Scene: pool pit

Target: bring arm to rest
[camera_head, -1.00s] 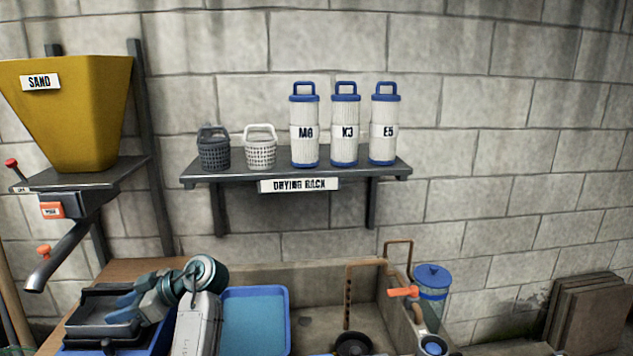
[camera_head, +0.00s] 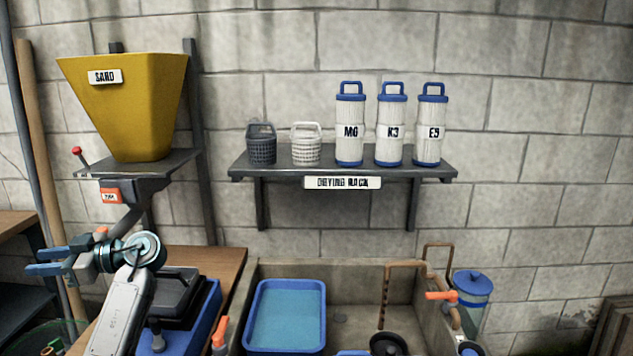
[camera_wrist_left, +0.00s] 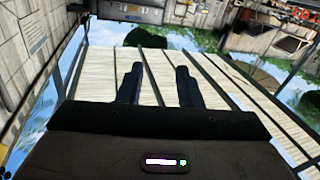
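My left gripper (camera_head: 47,263) is at the lower left of the head view, in front of the sand hopper's stand. Its fingers point left and have a gap between them. In the left wrist view the two dark fingers (camera_wrist_left: 160,85) stand apart with nothing between them, against a bright plank-like surface. It is open and empty. My left arm (camera_head: 118,310) rises from the bottom edge, bent at the wrist. My right gripper is in neither view.
A yellow sand hopper (camera_head: 125,105) hangs at left. A drying rack (camera_head: 345,170) holds two baskets and three filter cartridges. Below are a stone basin (camera_head: 350,270), a blue tray (camera_head: 285,348) of water, a black case in a blue bin, and a blue-lidded canister (camera_head: 473,283).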

